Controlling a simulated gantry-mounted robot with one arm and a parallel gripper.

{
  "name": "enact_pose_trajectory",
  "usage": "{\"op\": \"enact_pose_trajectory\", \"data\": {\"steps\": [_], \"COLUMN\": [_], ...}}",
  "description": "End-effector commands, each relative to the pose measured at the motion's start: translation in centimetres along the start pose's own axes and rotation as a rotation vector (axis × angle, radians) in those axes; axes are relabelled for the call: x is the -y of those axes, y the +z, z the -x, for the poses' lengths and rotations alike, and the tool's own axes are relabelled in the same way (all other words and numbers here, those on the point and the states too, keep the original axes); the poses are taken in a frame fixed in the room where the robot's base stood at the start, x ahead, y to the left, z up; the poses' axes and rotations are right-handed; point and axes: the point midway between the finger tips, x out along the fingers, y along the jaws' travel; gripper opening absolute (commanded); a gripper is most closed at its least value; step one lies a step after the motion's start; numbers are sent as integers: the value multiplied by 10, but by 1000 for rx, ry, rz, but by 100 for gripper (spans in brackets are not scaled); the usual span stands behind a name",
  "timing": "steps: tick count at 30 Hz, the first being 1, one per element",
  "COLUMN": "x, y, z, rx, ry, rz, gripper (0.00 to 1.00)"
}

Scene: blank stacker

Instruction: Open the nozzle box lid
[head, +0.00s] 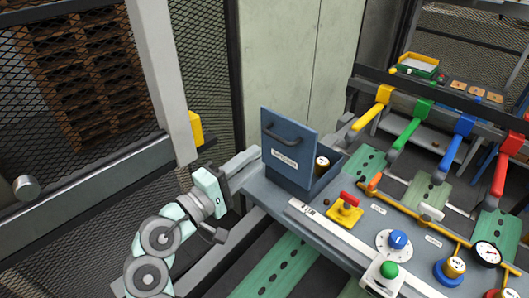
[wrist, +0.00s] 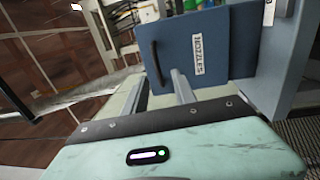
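The nozzle box (head: 318,186) is a blue-grey box at the left end of the bench in the head view. Its lid (head: 296,128) stands up, roughly vertical, with the box open behind it. The lid has a dark bar handle (head: 280,134) and a white label. In the wrist view the lid (wrist: 225,40) fills the upper middle, with its handle (wrist: 156,63) at the left edge and the label reading NOZZLES. My gripper (head: 248,164) is beside the lid's left edge, open and empty. In the wrist view its fingers (wrist: 157,82) are apart, below the handle.
A red-handled yellow clamp (head: 346,206), a blue knob (head: 398,240) and a green button (head: 389,270) are to the right. A mesh fence (head: 70,60) stands at left.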

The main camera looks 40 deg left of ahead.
Motion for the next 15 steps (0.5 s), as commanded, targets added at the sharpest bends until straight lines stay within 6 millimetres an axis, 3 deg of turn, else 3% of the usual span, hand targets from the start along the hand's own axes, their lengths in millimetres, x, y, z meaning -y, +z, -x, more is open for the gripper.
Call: {"op": "enact_pose_trajectory", "data": {"steps": [6,15], "x": [0,0], "y": [-1,0], "z": [35,43], "rx": [-2,0], "ry": [1,0], "rz": [-1,-1], "gripper": [33,33]}}
